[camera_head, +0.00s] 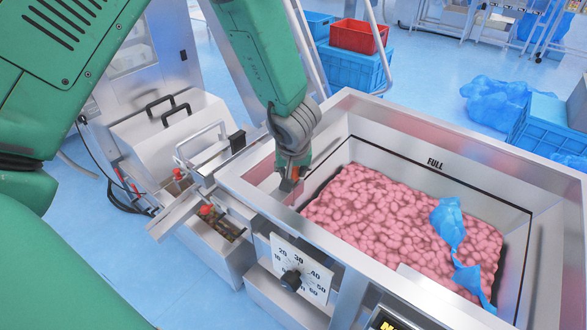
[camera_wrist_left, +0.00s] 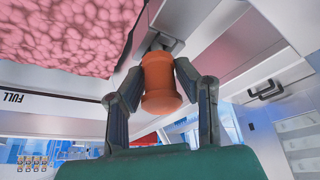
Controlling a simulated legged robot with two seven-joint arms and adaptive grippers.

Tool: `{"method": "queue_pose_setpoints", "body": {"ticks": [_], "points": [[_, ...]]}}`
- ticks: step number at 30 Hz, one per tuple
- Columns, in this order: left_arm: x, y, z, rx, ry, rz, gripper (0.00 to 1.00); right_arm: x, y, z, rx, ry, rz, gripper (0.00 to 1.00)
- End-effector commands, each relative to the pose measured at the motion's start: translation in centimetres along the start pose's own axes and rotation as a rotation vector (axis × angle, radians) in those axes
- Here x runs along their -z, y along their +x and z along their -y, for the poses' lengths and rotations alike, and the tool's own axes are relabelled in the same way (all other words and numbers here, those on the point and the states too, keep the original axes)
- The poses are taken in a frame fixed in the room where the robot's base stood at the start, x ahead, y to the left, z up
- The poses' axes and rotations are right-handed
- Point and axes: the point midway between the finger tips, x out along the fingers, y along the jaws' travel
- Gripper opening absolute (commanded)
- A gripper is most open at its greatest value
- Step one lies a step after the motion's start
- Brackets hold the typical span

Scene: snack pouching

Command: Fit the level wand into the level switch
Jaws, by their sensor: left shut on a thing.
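My left gripper (camera_head: 291,170) is at the left inner corner of the steel hopper (camera_head: 245,190). In the left wrist view its two fingers (camera_wrist_left: 162,90) are shut around an orange ribbed cylinder (camera_wrist_left: 162,82), which I take to be the handle of the level wand. The far end of the orange piece points at a small grey fitting (camera_wrist_left: 165,42) by the hopper wall, possibly the level switch. I cannot tell whether they touch or are joined. In the head view the gripper hides most of the orange piece. My right gripper is not in view.
Pink meat pieces (camera_head: 385,215) fill much of the hopper below its FULL line. Torn blue film (camera_head: 447,225) lies on them. A dial (camera_head: 298,270) is on the hopper's front. A steel machine with red knobs (camera_head: 205,211) stands at left. Blue and red crates (camera_head: 358,37) stand behind.

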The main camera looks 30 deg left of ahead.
Motion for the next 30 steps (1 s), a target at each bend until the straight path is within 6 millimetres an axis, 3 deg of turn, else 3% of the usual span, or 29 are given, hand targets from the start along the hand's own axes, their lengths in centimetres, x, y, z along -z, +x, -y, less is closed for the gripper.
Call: {"method": "queue_pose_setpoints", "body": {"ticks": [13,14,15,16,26,30], "points": [[-0.5,1.1,0.0,0.0,0.0,0.0,0.0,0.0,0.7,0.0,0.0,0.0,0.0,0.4],[-0.5,1.1,0.0,0.0,0.0,0.0,0.3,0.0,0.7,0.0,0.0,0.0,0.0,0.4],[-0.4,1.1,0.0,0.0,0.0,0.0,0.45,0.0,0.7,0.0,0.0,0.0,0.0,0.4],[-0.4,1.0,0.0,0.0,0.0,0.0,0.51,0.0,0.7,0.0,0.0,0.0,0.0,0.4],[-0.4,0.9,0.0,0.0,-0.001,0.0,0.51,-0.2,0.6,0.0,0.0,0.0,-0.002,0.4],[-0.3,-0.5,-0.1,-0.002,-0.001,-0.002,0.51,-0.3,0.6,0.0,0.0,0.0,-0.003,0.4]]}}
